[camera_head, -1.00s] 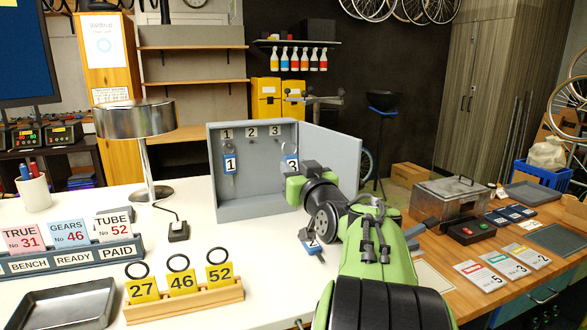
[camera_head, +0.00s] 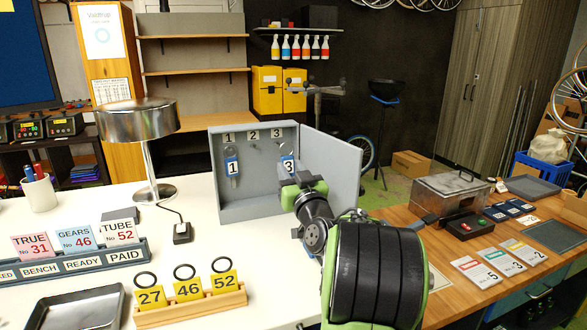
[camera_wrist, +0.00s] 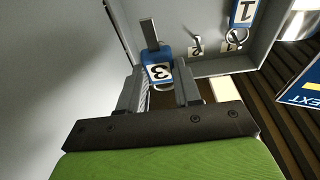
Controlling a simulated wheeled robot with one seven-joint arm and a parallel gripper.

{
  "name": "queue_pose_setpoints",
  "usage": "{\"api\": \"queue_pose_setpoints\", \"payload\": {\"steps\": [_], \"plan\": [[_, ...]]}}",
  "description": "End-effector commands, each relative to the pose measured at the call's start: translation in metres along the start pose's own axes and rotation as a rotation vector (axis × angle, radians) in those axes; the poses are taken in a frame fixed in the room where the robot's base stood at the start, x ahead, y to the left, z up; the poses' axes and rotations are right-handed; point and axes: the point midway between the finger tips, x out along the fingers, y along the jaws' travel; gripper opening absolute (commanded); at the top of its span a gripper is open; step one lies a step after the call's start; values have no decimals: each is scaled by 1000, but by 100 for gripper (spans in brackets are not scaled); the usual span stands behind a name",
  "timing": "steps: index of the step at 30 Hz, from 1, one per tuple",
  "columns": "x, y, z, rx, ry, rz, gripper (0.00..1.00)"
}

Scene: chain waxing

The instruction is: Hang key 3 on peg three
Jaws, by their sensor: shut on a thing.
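The key 3 tag (camera_head: 288,165) is blue with a white face and a black 3. It is held upright in front of the cabinet's back wall, below the number 3 label (camera_head: 276,131). My gripper (camera_head: 288,177) is shut on it; the wrist view shows the tag (camera_wrist: 159,71) between the fingers (camera_wrist: 158,92). The grey key cabinet (camera_head: 257,208) stands open with labels 1, 2 and 3. Peg three is hard to make out behind the key, and I cannot tell whether the ring is around it. The key 1 tag (camera_head: 232,166) hangs below label 1.
The open cabinet door (camera_head: 332,162) stands close to the right of my gripper. A desk lamp (camera_head: 140,122) is left of the cabinet. A wooden holder with yellow number tags (camera_head: 190,303) is in front.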

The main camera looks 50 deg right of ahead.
Motion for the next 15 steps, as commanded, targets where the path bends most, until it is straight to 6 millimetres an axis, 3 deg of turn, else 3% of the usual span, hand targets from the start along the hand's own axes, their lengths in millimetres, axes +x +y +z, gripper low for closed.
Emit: {"api": "queue_pose_setpoints", "payload": {"steps": [15], "plan": [[30,-1,6,1,-1,-1,4]]}}
